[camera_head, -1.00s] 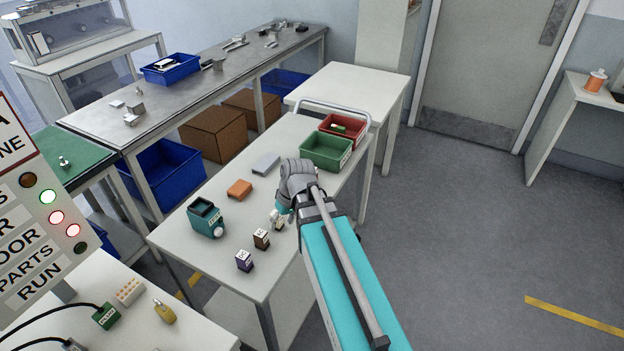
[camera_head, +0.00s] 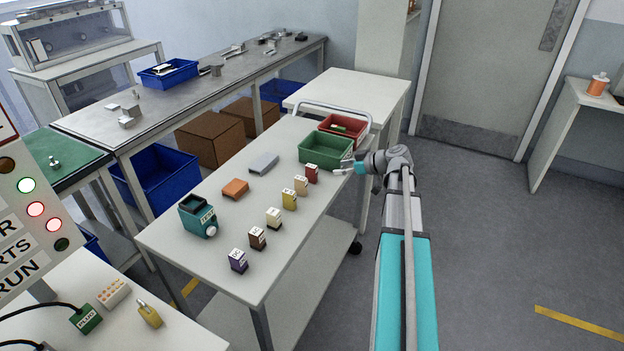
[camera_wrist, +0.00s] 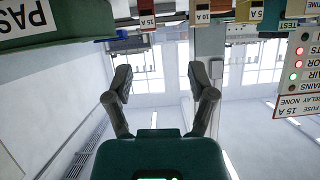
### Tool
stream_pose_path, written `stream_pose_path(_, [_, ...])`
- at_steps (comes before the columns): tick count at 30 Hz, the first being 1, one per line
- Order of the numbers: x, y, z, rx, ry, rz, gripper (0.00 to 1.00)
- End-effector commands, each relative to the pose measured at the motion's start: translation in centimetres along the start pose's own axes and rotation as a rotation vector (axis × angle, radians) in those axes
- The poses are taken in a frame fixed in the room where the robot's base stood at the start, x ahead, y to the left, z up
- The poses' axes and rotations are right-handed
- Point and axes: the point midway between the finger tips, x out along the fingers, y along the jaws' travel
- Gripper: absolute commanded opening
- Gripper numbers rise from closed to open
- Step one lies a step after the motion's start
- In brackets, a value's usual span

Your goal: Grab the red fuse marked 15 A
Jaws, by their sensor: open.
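The red fuse (camera_head: 311,173) stands upright on the white cart top, at the far end of a row of fuses, just in front of the green bin. In the wrist view, which looks upside down, the red fuse (camera_wrist: 147,20) shows at the top with a label reading 15 A. My gripper (camera_head: 346,167) is to the right of the red fuse, by the cart's right edge and apart from the fuse. In the wrist view my gripper (camera_wrist: 160,84) has its two fingers spread with nothing between them.
Close to the red fuse stand a cream fuse (camera_head: 301,185) and a yellow fuse (camera_head: 289,199), with several more nearer. The green bin (camera_head: 326,151) and red bin (camera_head: 344,127) stand behind.

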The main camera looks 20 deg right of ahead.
Motion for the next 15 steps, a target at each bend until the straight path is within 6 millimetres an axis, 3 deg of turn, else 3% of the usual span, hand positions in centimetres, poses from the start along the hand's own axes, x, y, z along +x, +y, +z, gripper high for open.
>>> stream_pose_path(4, [-1.06,1.47,0.19,-0.034,0.041,0.024,0.71])
stream_pose_path(15, [-1.22,1.59,0.08,-0.042,0.049,0.028,0.71])
